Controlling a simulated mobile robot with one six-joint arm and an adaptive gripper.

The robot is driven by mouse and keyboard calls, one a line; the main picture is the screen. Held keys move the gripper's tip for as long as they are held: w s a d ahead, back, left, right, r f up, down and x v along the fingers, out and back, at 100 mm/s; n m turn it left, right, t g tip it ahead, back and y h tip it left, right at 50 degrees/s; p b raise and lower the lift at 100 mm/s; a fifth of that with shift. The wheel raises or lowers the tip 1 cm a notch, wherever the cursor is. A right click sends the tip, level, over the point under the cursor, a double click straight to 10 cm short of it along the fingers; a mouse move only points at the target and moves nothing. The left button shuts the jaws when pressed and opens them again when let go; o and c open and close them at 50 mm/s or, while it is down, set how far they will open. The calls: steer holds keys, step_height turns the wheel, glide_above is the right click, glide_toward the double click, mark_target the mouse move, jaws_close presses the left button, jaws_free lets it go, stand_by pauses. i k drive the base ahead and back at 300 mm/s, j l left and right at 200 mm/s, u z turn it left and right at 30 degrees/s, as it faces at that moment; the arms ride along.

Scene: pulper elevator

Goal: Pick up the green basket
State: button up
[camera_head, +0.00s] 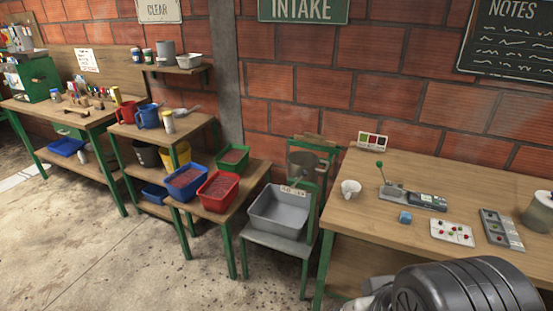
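The green basket (230,168) stands on a low wooden table (247,189) left of the middle, at the table's back, near the brick wall. It appears to hold reddish-brown contents. A red basket (215,206) stands in front of it and a blue basket (184,192) to its front left, both with similar contents. A dark, ribbed part of my arm shows at the bottom right, well away from the green basket. My gripper's fingers are not in view.
A wooden worktable (380,221) with a mug (350,189) and small devices is at right. Shelves with jugs stand left. The concrete floor (110,250) is open at front left.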

mark_target(234, 158)
steer(key=i+j+z, duration=0.35)
steer(key=j, duration=0.2)
steer(key=i+j+z, duration=0.35)
steer(key=j, duration=0.3)
steer(key=i+j+z, duration=0.2)
steer(key=j, duration=0.15)
steer(key=j+z, duration=0.2)
steer(key=j, duration=0.15)
steer(key=i+j+z, duration=0.15)
steer(key=j, duration=0.25)
steer(key=i+j, duration=0.15)
steer(key=j, duration=0.25)
steer(key=i+j, duration=0.1)
steer(key=j, duration=0.35)
steer(key=i+j, duration=0.15)
steer(key=j, duration=0.25)
steer(key=i+j, duration=0.15)
steer(key=j, duration=0.3)
steer(key=i+j, duration=0.15)
steer(key=j, duration=0.25)
steer(key=i+j, duration=0.1)
steer(key=j, duration=0.35)
steer(key=i, duration=0.15)
steer(key=l+z, duration=0.05)
